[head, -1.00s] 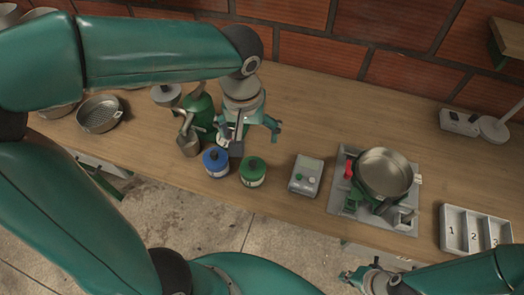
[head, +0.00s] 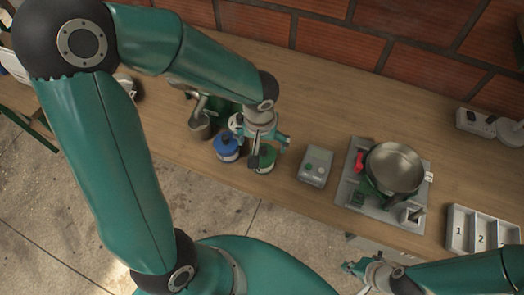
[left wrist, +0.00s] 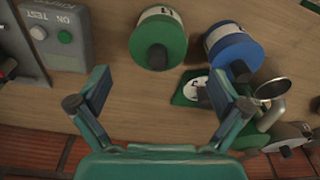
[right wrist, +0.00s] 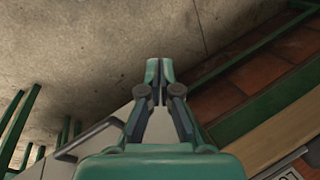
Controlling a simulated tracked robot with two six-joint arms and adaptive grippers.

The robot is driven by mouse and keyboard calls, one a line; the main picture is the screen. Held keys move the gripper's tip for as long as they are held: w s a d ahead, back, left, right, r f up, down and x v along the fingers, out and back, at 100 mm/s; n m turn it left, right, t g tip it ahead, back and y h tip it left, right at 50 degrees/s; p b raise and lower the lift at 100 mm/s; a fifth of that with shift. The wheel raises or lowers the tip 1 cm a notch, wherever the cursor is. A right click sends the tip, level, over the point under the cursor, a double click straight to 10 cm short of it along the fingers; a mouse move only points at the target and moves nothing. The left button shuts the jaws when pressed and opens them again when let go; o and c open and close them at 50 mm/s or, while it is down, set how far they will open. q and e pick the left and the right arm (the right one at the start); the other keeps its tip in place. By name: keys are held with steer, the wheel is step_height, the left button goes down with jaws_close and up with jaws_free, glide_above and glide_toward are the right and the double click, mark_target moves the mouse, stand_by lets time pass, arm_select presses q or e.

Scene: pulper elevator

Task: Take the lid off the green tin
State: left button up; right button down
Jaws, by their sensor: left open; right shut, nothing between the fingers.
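The green tin (head: 265,160) stands on the wooden bench, right of the blue tin (head: 227,148). Its green lid (left wrist: 158,42) with a dark knob shows in the left wrist view, and the lid is on the tin. The blue tin (left wrist: 232,50) is beside it there. My left gripper (head: 268,152) is over the green tin and partly hides it. In the left wrist view my left gripper (left wrist: 160,97) is open and empty, with the lid beyond its fingertips. My right gripper (head: 358,268) is off the bench's front edge. In the right wrist view it (right wrist: 158,75) is shut and empty.
A grey box with buttons (head: 315,166) stands right of the green tin. Further right are a grey plate (head: 350,195) with a metal pan (head: 394,167) and a numbered tray (head: 484,228). A metal cup (head: 200,127) is left of the blue tin. Bench behind the box is clear.

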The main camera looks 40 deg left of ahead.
mark_target(263, 149)
arm_select(q)
steer(key=f, duration=0.3)
steer(key=shift+w+f, duration=0.2)
steer(key=shift+f, duration=0.2)
steer(key=shift+d, duration=0.1)
steer(key=c, duration=1)
